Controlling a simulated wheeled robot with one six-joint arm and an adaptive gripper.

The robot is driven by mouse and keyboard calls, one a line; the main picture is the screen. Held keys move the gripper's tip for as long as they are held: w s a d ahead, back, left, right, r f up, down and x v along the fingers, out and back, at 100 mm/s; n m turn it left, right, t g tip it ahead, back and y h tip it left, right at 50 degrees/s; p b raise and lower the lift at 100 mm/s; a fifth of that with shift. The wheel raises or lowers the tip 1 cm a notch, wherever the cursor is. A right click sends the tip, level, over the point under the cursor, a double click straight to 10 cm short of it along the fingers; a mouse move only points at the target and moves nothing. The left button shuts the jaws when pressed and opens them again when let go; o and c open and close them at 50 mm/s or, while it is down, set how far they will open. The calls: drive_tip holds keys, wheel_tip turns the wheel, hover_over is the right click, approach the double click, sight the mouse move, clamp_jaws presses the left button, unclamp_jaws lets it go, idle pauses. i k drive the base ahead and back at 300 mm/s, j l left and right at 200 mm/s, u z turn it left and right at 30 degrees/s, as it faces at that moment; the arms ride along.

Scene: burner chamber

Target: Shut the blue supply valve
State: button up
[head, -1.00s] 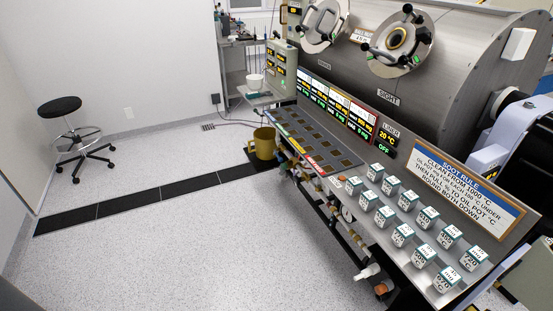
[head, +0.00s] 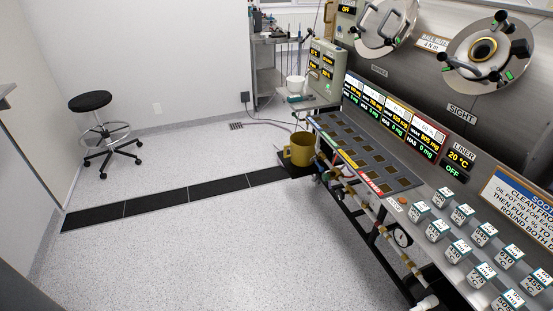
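I cannot make out a blue supply valve in the head view. Brass-coloured pipes and small fittings (head: 345,188) run under the front edge of the sloping console (head: 410,205), with a round gauge (head: 402,238) among them. A small reddish part shows near the far end of the pipes, too small to tell what it is. My gripper is not in view.
A yellow mug-like pot (head: 299,149) stands on a dark stand at the console's far end. Several white labelled cubes (head: 459,252) sit on the console. A steel chamber (head: 430,60) rises behind it. A black stool (head: 100,130) stands at left.

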sight(320, 168)
drive_tip(key=i+j+u, duration=0.1)
drive_tip(key=i+u, duration=0.4)
drive_tip(key=i, duration=1.25)
drive_tip(key=i+z, duration=0.15)
drive_tip(key=i, duration=0.35)
drive_tip(key=i+j+z, duration=0.15)
drive_tip(key=i, duration=0.3)
drive_tip(key=i+j+z, duration=0.2)
drive_tip(key=i, duration=0.3)
drive_tip(key=i+j+z, duration=0.15)
drive_tip(key=i, duration=0.3)
